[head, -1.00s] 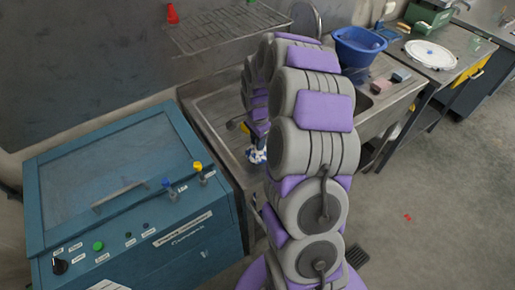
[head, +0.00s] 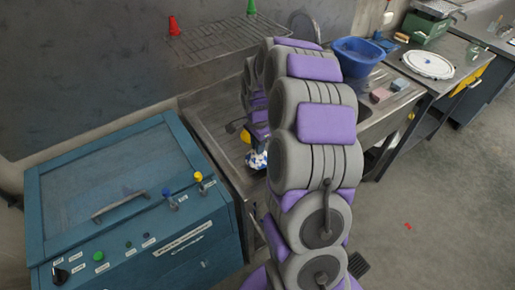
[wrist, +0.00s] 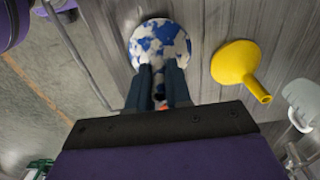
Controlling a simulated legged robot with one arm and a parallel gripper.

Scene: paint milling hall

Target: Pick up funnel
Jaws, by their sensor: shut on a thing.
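A round blue-and-white mottled thing (wrist: 160,42) is at the fingertips of my gripper (wrist: 160,76) in the wrist view. The fingers are shut on its narrower part, which shows between them. It looks like a funnel with a spout, but the fingers hide part of its shape. It also shows beside my arm in the head view (head: 257,160), low over the sink unit. A yellow funnel (wrist: 235,62) lies on the metal surface to the right of the fingers, apart from them. In the head view my arm hides most of this area.
The metal sink unit (head: 212,122) runs behind my arm. A white mug-like thing (wrist: 302,100) is right of the yellow funnel. A blue basin (head: 358,52) stands further back. A teal machine (head: 120,195) is at left. A wire rack (head: 225,38) hangs above. Floor at right is open.

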